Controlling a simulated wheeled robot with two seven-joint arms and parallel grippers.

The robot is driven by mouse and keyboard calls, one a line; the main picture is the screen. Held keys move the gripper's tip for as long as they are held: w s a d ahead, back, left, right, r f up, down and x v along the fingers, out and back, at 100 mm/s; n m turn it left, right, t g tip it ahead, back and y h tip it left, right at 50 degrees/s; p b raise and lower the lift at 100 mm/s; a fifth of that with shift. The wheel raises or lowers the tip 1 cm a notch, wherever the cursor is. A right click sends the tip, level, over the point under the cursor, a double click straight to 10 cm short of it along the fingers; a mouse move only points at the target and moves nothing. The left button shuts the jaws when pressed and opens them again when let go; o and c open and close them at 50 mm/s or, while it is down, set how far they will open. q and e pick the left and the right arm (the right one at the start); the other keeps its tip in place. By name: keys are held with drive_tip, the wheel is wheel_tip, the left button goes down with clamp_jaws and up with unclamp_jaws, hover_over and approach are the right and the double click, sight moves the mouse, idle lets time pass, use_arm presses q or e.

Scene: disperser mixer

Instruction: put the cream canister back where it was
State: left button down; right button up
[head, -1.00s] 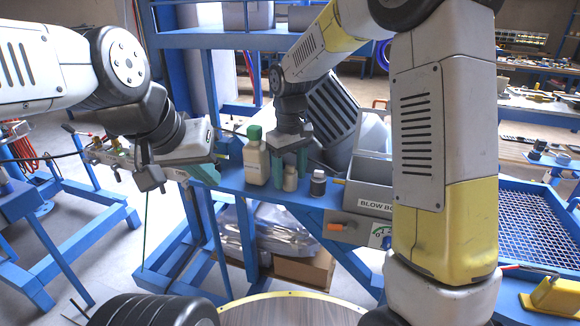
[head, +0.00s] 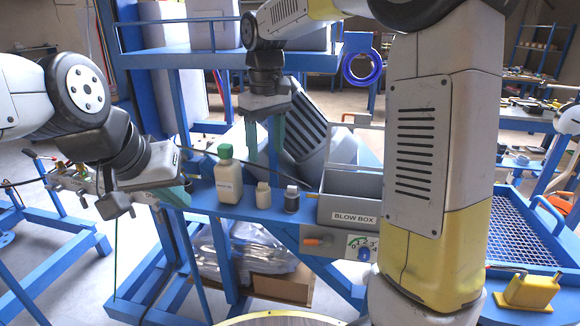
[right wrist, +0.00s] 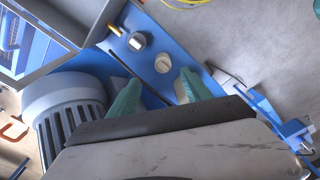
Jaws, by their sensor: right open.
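In the right wrist view, the canister's round pale top (right wrist: 162,63) shows beyond the gap between the open fingers (right wrist: 160,92). My left gripper (head: 172,194) is at the left, beside the shelf and left of the green-capped bottle. Its finger gap is not clearly visible.
A grey box labelled BLOW BOX (head: 350,196) stands right of the dark bottle, with a dial panel (head: 361,247) below it. A grey ribbed motor housing (head: 308,125) is behind the bottles. A blue mesh tray (head: 520,212) is at the right.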

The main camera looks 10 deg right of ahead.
drive_tip(key=s+d+m+t+y, duration=0.1)
drive_tip(key=s+d+m+t, duration=0.2)
drive_tip(key=s+d, duration=0.3)
drive_tip(key=s+d+m+t+y, duration=0.1)
drive_tip(key=s+d+m+t, duration=0.1)
drive_tip(key=s+d, duration=0.5)
drive_tip(key=s+m, duration=0.1)
drive_tip(key=s, duration=0.4)
drive_tip(key=shift+s+f+m+t, duration=0.15)
drive_tip(key=shift+s+m+t, duration=0.15)
drive_tip(key=shift+s+t, duration=0.1)
drive_tip(key=shift+c, duration=0.3)
